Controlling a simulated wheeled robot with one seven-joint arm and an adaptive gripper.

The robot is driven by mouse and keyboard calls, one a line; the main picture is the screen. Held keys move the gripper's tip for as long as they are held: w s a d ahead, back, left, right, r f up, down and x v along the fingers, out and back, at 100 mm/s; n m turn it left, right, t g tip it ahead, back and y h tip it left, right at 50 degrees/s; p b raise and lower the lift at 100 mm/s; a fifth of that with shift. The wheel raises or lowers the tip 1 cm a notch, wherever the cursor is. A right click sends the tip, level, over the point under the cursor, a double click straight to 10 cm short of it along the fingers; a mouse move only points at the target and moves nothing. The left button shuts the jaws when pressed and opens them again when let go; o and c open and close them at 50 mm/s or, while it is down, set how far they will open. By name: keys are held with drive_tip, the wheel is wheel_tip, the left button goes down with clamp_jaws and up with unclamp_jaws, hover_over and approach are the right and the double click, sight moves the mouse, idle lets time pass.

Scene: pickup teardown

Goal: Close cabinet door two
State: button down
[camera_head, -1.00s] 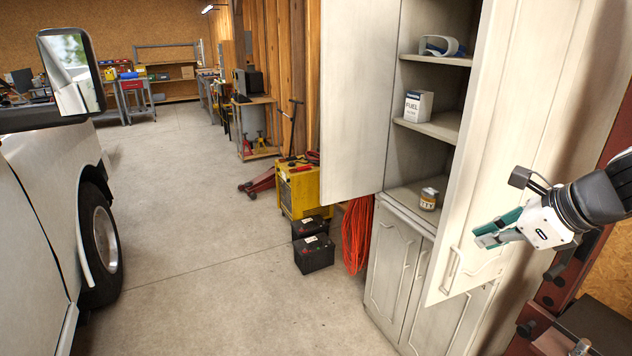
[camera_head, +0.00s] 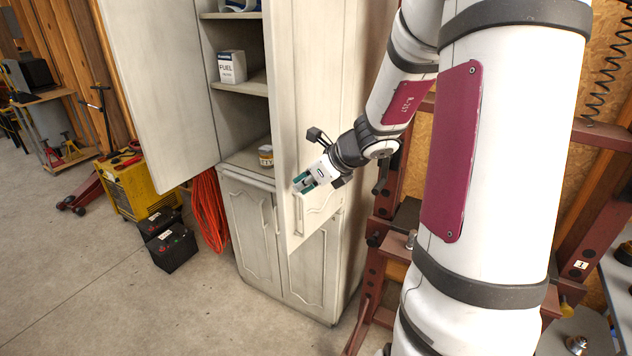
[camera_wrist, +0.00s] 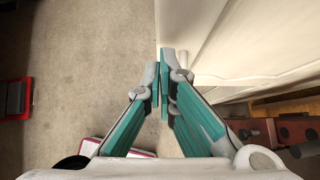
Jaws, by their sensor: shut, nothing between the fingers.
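The pale cabinet has two upper doors standing open. The left door (camera_head: 165,95) swings out toward the left, and the right door (camera_head: 320,85) stands out on the right with its handle (camera_head: 299,215) near its lower free edge. I cannot tell which of them is door two. My gripper (camera_head: 303,181), with green fingers, is shut and empty. In the head view it overlaps the right door, just above the handle. In the wrist view my fingertips (camera_wrist: 166,62) are close together beside a pale panel (camera_wrist: 245,40); contact cannot be told.
The open shelves hold a fuel box (camera_head: 232,67) and a small can (camera_head: 266,155). Closed lower doors (camera_head: 250,235) are below. Black batteries (camera_head: 174,248), a yellow machine (camera_head: 137,186) and an orange cable coil (camera_head: 209,205) lie left. A red-brown frame (camera_head: 375,265) stands right.

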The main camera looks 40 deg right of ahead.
drive_tip(key=shift+w+a, duration=0.15)
drive_tip(key=shift+w, duration=0.4)
drive_tip(key=shift+w+a, duration=0.15)
drive_tip(key=shift+w, duration=0.35)
